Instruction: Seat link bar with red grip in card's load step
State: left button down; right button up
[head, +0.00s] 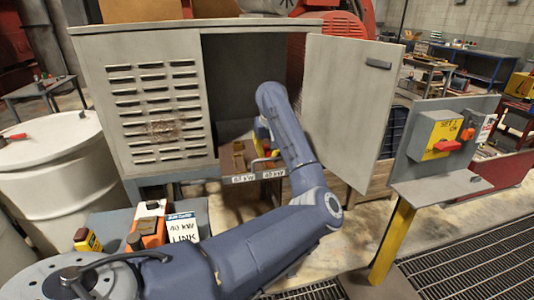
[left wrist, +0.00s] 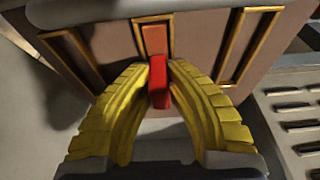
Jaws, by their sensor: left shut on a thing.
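My left gripper (head: 262,134) is at the open cabinet, partly hidden by my arm in the head view. In the left wrist view its yellow fingers (left wrist: 158,85) are shut on the red grip (left wrist: 158,80) of the link bar. The grip stands before the middle of several brass-framed slots in a brown panel (left wrist: 200,50); I cannot tell if the bar is seated. The brown load-step unit (head: 238,160) carries small kW labels (head: 243,178), too small to read surely. The card (head: 183,228) reads "40 kW LINK". My right gripper is not in view.
The grey cabinet (head: 150,100) has its door (head: 345,105) swung open to the right of my arm. A switch post with a yellow box (head: 436,135) stands at right. A white drum (head: 45,160) stands at left. An orange-and-white device (head: 150,224) sits by the card.

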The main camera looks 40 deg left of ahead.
pick_arm(q)
jog(key=shift+f, duration=0.2)
jog(key=c, duration=1.4)
grip_release()
jog(key=shift+c, duration=0.2)
jog(key=v, duration=1.2)
jog(key=shift+r, duration=0.2)
jog(key=shift+w, duration=0.1)
